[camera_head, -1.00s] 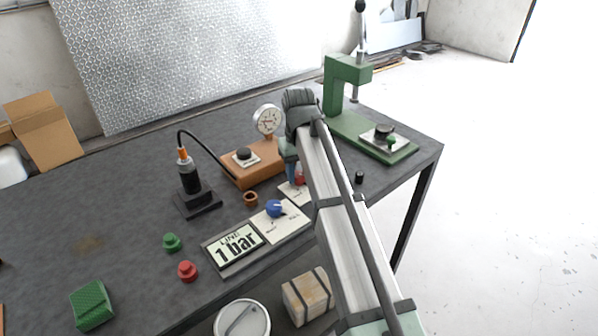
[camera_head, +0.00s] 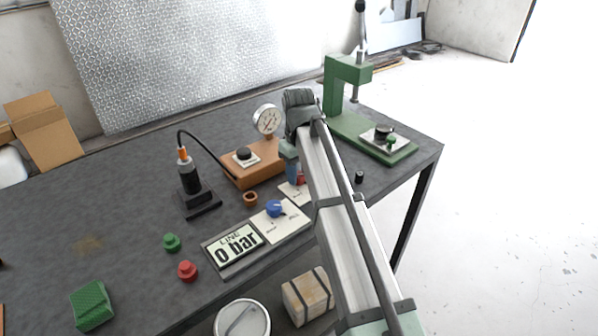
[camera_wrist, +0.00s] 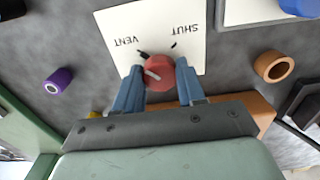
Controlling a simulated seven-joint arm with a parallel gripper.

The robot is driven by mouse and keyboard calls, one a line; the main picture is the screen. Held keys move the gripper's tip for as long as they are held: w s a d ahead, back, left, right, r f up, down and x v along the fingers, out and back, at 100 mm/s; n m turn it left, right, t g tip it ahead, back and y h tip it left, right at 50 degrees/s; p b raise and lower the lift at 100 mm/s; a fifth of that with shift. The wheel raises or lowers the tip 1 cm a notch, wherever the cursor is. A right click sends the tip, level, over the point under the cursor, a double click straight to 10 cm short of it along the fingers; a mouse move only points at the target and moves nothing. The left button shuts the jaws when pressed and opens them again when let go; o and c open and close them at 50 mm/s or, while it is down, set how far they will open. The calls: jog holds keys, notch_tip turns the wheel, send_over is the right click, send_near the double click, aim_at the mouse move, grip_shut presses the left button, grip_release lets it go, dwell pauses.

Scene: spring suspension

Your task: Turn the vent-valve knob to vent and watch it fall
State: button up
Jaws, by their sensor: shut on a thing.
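The red vent-valve knob (camera_wrist: 160,72) sits on a white plate (camera_wrist: 115,25) marked VENT and SHUT in the wrist view. My gripper (camera_wrist: 160,88) is shut on the knob, with one blue finger on each side. The knob's pale pointer mark is turned towards the VENT side. The line display (camera_head: 237,249) reads 0 bar. The round gauge (camera_head: 267,120) stands on the orange block; its needle is too small to read surely.
A blue knob (camera_head: 274,208) on its own plate sits left of my gripper. A black cylinder (camera_head: 190,178) on a stand, a brown ring (camera_head: 250,198) and a green press (camera_head: 345,100) stand nearby. Green (camera_head: 171,242) and red (camera_head: 187,270) pieces lie on the open left bench.

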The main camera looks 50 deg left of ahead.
aim_at(299, 174)
jog(key=o, duration=1.1)
jog(key=shift+c, duration=0.2)
notch_tip(299, 174, up, 14)
jog(key=shift+f, duration=0.1)
